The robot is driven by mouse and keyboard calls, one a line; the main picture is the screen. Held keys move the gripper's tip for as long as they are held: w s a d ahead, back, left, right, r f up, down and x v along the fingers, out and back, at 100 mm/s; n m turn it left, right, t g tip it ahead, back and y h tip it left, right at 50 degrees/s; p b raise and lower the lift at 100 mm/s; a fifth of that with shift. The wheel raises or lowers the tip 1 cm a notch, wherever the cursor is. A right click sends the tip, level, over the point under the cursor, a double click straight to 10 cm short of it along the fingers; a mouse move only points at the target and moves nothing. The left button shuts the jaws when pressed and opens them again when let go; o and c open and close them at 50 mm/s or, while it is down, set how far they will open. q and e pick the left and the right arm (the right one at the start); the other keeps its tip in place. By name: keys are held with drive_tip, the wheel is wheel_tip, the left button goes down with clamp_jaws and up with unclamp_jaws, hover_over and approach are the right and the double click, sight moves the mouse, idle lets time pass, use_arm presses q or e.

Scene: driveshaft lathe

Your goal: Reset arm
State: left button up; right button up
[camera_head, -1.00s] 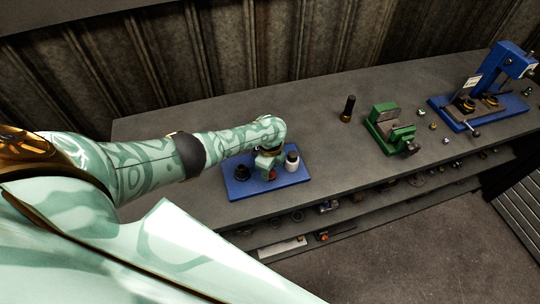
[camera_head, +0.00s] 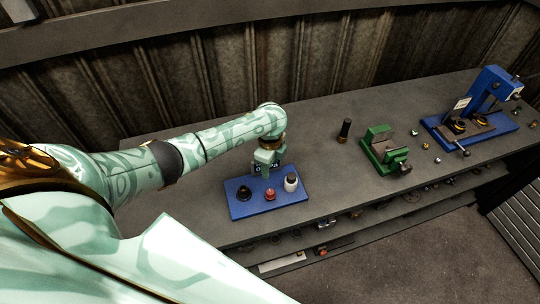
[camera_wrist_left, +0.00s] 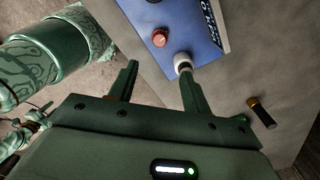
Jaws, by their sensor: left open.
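My left gripper (camera_head: 266,172) is open and empty above the back part of a blue control board (camera_head: 238,209) on the bench. The board carries a black knob (camera_head: 244,193), a red button (camera_head: 270,194) and a white-bodied knob with a dark top (camera_head: 291,182). In the left wrist view the fingers (camera_wrist_left: 157,72) stand apart with nothing between them. The red button (camera_wrist_left: 160,38) and the white knob (camera_wrist_left: 183,62) show beyond the fingertips there, on the blue board (camera_wrist_left: 203,38). My right gripper is not in view.
The grey bench (camera_head: 330,185) runs along a corrugated wall. To the right stand a black-and-brass cylinder (camera_head: 345,130), a green vise (camera_head: 384,150), several small metal parts and a blue press (camera_head: 490,97). A shelf below holds small parts. Bench between board and vise is clear.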

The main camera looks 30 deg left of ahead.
use_arm(q)
drive_tip(key=shift+r, duration=0.75)
